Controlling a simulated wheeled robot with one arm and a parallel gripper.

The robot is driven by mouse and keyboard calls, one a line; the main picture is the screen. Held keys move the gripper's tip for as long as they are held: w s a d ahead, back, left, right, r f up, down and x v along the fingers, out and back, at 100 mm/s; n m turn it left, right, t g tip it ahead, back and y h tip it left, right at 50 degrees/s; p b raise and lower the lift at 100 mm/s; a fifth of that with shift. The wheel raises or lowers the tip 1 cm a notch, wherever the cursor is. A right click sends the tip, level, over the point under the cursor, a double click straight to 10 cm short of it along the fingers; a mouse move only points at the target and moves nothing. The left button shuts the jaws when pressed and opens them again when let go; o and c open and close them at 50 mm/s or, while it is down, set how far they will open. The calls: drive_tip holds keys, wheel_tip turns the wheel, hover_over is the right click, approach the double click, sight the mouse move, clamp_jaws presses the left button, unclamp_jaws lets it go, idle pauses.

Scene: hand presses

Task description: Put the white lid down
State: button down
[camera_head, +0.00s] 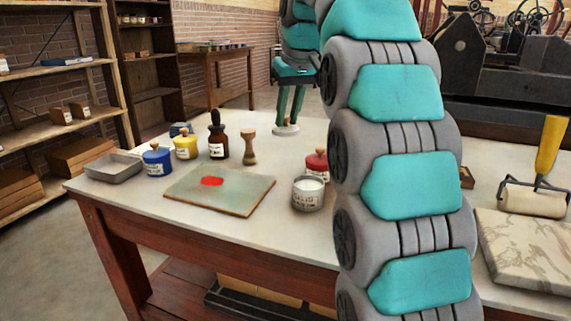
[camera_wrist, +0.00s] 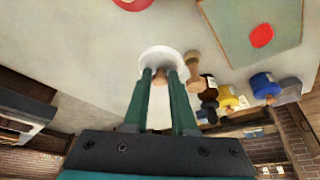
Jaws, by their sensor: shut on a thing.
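My gripper (camera_head: 290,108) points down over the back of the table. It is shut on the wooden knob of the white lid (camera_head: 286,130). The wrist view shows my gripper (camera_wrist: 161,76) with a finger on each side of the knob, and the round white lid (camera_wrist: 162,55) beyond the fingertips. The lid is at or just above the tabletop; I cannot tell if it touches. An open jar with white contents (camera_head: 308,193) stands nearer the front, beside the ink slab.
A wooden-handled tool (camera_head: 249,147), a brown bottle (camera_head: 218,140), a yellow jar (camera_head: 186,146) and a blue jar (camera_head: 157,161) stand left of the lid. A red jar (camera_head: 317,165) is partly hidden by my arm. The ink slab (camera_head: 220,190) bears red ink.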

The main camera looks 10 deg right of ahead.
sight(284, 167)
wheel_tip(284, 167, down, 2)
drive_tip(key=shift+s+f+b, duration=0.1)
drive_tip(key=shift+b, duration=0.25)
drive_tip(key=shift+f, duration=3.45)
drive_tip(key=shift+f, duration=0.15)
drive_tip(key=c, duration=0.7)
unclamp_jaws()
drive_tip(key=p+v, duration=0.1)
drive_tip(key=v, duration=1.1)
